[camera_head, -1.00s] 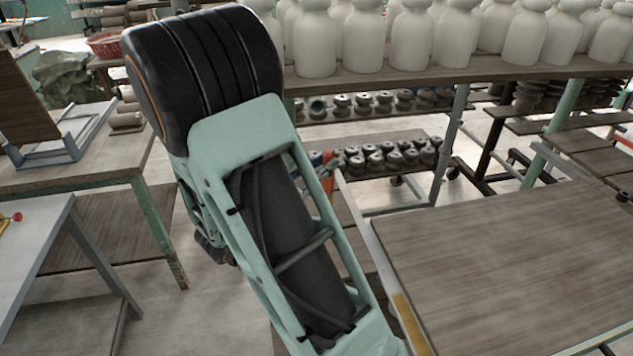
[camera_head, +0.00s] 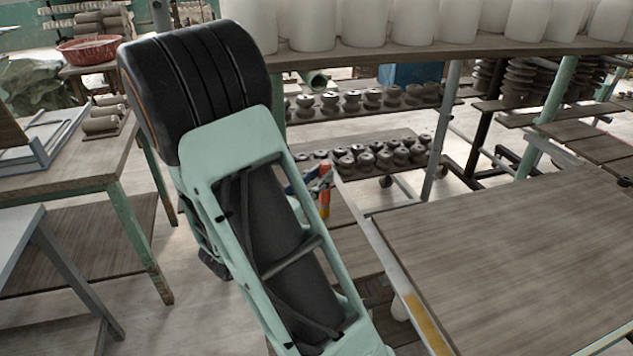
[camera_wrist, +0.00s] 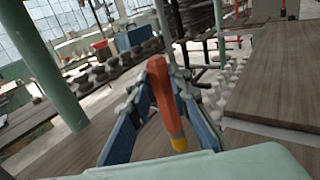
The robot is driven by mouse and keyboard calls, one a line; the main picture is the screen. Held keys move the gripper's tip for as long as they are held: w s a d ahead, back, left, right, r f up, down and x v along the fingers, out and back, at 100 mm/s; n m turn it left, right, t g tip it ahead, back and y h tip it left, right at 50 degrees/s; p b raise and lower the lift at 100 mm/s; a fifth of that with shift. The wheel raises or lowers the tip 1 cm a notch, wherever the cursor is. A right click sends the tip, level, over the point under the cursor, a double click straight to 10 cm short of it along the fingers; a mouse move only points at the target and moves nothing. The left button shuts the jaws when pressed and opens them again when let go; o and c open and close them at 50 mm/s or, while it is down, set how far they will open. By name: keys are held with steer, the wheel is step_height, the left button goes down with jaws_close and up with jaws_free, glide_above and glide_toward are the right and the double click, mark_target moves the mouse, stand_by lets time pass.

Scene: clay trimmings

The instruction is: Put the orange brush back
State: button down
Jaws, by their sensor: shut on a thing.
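My gripper (camera_wrist: 158,103) is shut on the orange brush (camera_wrist: 161,92), which stands roughly upright between the blue-grey fingers in the wrist view. The brush shows a dull orange handle and a yellow band (camera_wrist: 179,143) near its lower end; the end beyond it is hidden. In the head view my arm covers most of the gripper, and a bit of the orange brush (camera_head: 325,200) shows just right of the arm, left of the wooden table's edge. No place where the brush belongs can be made out.
A bare wooden table (camera_head: 520,260) fills the right of the head view. A shelf board (camera_head: 450,58) with white bottle-like pieces stands behind, above racks of dark insulators (camera_head: 365,98). Another table (camera_head: 60,165) is at the left, with open floor between.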

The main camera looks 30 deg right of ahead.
steer(key=shift+f, duration=0.15)
steer(key=c, duration=1.8)
jaws_free()
steer(key=shift+r, duration=0.2)
steer(key=shift+s+a, duration=0.1)
steer(key=shift+a, duration=0.1)
steer(key=v, duration=1.1)
steer(key=shift+s+a, duration=0.15)
steer(key=shift+a, duration=0.15)
